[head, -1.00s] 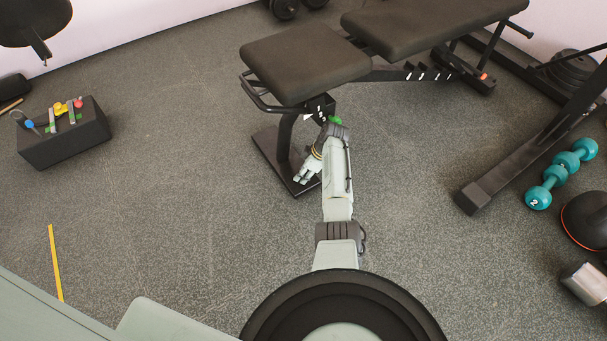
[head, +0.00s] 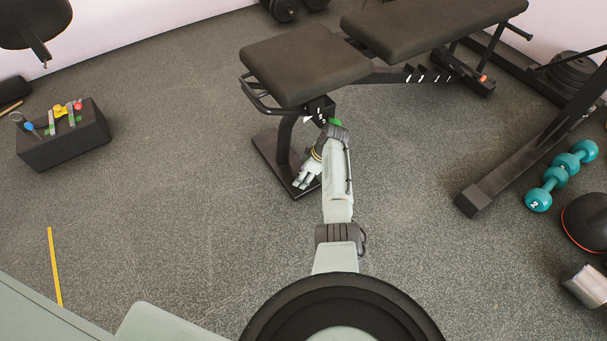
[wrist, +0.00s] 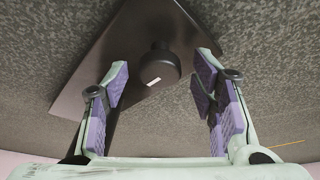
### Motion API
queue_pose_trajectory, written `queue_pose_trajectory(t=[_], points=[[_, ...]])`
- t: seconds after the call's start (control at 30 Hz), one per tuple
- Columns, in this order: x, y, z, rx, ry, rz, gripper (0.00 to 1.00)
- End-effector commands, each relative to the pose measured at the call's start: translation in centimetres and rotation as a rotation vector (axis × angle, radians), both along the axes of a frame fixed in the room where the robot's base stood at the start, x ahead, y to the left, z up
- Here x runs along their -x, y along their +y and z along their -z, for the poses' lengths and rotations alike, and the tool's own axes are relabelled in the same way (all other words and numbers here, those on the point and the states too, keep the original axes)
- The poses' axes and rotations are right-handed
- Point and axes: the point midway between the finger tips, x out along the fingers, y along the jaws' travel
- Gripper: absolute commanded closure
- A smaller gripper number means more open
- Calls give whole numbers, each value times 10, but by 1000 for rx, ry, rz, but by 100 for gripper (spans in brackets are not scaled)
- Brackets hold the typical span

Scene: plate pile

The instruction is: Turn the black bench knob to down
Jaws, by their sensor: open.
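The black bench knob (wrist: 158,66) shows in the wrist view, round and dark, with a small white mark on its face near the lower edge. It stands out in front of the bench's dark base plate (wrist: 135,35). My gripper (wrist: 162,78) is open, with one purple-padded finger on each side of the knob and a gap between pads and knob. In the head view my gripper (head: 307,178) is low beside the bench post, over the base plate (head: 268,152). The knob cannot be made out there.
The bench's angled frame (head: 400,74) runs to the right. A black box with small tools (head: 65,140) stands at left, and teal dumbbells (head: 562,172) lie at right.

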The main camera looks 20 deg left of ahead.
Motion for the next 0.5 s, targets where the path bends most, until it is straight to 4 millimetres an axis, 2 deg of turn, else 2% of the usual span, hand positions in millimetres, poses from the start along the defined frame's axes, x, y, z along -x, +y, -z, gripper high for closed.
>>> queue_pose_trajectory(t=[0.23, 0.5], points=[[-1, -4, -11, -1, -3, 1, 48], [-3, -22, -53, 0, -3, 0, 48]])
